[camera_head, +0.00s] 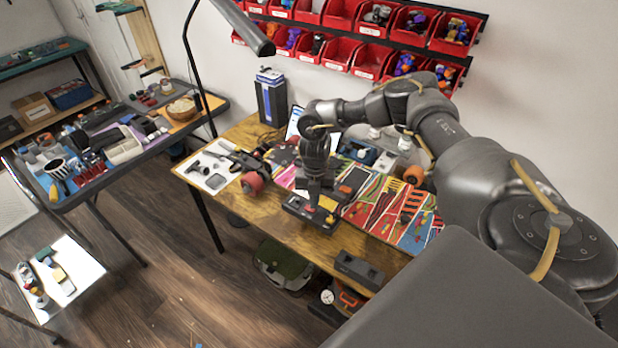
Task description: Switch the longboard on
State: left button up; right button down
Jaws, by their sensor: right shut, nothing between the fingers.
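The longboard (371,207) seems to be the long, brightly patterned deck lying across the wooden workbench; I cannot tell its exact outline. A red wheel (253,183) shows at its left end and an orange wheel (413,175) toward the right. A black box (296,207) with red and yellow parts on top sits at the bench's front edge, in front of the deck. My right gripper (318,197) points down, shut and empty, just over this box. It hides part of the box, and I cannot tell whether it touches. No power switch is clearly visible. My left gripper is out of view.
The wooden workbench (270,222) has a lamp (246,28) above its left part. Red bins (371,62) hang on the wall behind. A dark side table (203,102) at left is crowded with parts. A dark block (358,270) lies at the front.

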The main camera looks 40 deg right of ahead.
jog(key=shift+f+b, duration=0.45)
jog(key=shift+f, duration=0.25)
dwell(0.3)
notch_tip(320, 180, up, 7)
jog(key=p, duration=0.6)
dwell(0.7)
